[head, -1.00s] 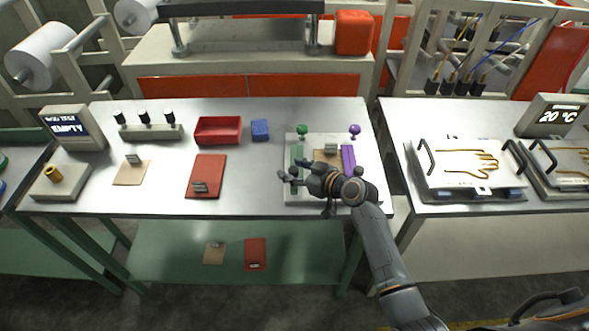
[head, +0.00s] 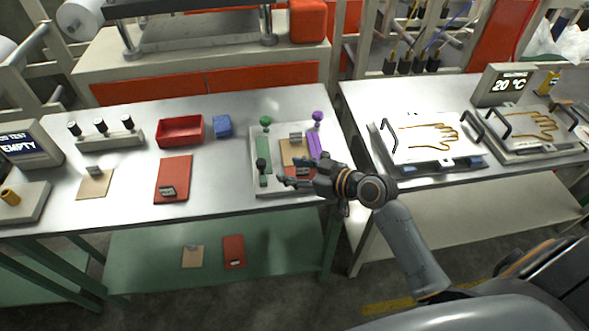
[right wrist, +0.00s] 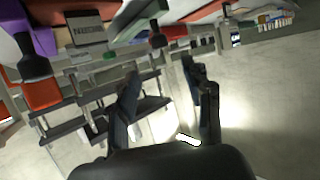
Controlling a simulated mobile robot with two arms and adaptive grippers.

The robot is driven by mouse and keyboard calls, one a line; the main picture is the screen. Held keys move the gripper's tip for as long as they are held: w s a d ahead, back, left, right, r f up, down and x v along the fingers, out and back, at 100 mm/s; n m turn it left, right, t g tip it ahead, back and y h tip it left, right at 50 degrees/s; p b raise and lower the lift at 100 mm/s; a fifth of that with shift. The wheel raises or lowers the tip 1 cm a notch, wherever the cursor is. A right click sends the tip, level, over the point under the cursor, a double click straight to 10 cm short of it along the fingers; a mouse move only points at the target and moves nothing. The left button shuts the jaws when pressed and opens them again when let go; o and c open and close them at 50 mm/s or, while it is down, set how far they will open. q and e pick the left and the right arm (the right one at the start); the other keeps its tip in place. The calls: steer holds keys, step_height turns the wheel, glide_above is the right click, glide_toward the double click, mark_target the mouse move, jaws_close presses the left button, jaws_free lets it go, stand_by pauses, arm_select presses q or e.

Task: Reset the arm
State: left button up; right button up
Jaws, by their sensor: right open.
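My right arm comes in from the lower right of the head view. Its gripper (head: 293,175) is open and empty, over the front right part of a pale tray (head: 265,187) on the steel table. The tray bears a green bar, a purple bar (head: 313,146), a brown and red piece and knobs, one green (head: 265,121) and one purple. In the right wrist view the two fingers (right wrist: 165,95) stand apart with nothing between them. My left gripper is in neither view.
The steel table (head: 120,215) holds a red bin (head: 180,131), a blue block (head: 222,126), a red plate (head: 172,180) and a tan card (head: 95,184). A gap separates the tables.

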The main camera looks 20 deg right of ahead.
stand_by(0.5)
steer(key=s+a+f+g+h, duration=0.1)
steer(key=s+f+g, duration=0.15)
steer(key=s, duration=0.45)
steer(key=s+a+f+g+h, duration=0.2)
steer(key=s+f, duration=0.2)
steer(key=s, duration=0.2)
steer(key=s+d+m+g+h, duration=0.4)
steer(key=s, duration=0.9)
step_height(320, 180, down, 31)
steer(key=s+b, duration=0.2)
steer(key=s+d+f+g+b, duration=0.1)
steer(key=s+d+f+g, duration=0.1)
steer(key=s+f, duration=1.4)
steer(key=shift+s+d, duration=0.15)
steer(key=shift+d, duration=0.25)
